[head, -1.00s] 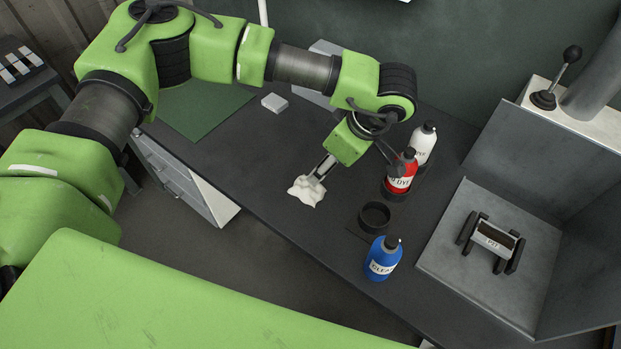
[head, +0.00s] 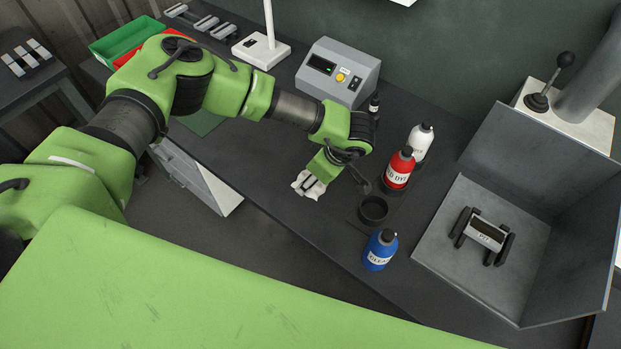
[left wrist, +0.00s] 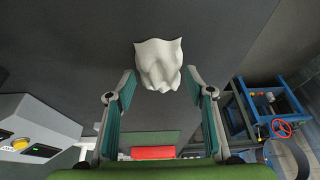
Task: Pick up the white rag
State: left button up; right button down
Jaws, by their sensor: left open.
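The white rag (head: 307,187) lies crumpled on the dark bench near its front edge, partly hidden by my left gripper (head: 317,178) in the head view. In the left wrist view the rag (left wrist: 158,66) shows whole, just ahead of and between the fingertips. My left gripper (left wrist: 160,76) is open there, with one finger on each side and a gap to the rag. I cannot tell whether the fingers touch the bench. My right gripper is not in view.
A black ring (head: 373,210), a blue bottle (head: 381,250), a red bottle (head: 399,168) and a white bottle (head: 420,143) stand right of the rag. A grey box with a yellow button (head: 338,73) is behind. The bench left of the rag is mostly clear.

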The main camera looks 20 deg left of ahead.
aim_at(308, 175)
pick_arm(q)
jog(key=c, duration=1.2)
jog(key=shift+r, duration=0.5)
notch_tip(308, 175, up, 2)
jog(key=shift+r+b, duration=0.1)
jog(key=shift+b, duration=0.45)
jog(key=s+d+r+b, duration=0.1)
jog(key=s+r+b, duration=0.1)
jog(key=s+r, duration=0.1)
jog(key=s+r+b, duration=0.2)
jog(key=s+r, duration=0.1)
jog(key=s, duration=0.3)
jog(key=s+d+r+b, duration=0.1)
jog(key=s+r+b, duration=0.1)
jog(key=s+r, duration=0.2)
jog(key=shift+s+d, duration=0.3)
jog(key=shift+s, duration=0.15)
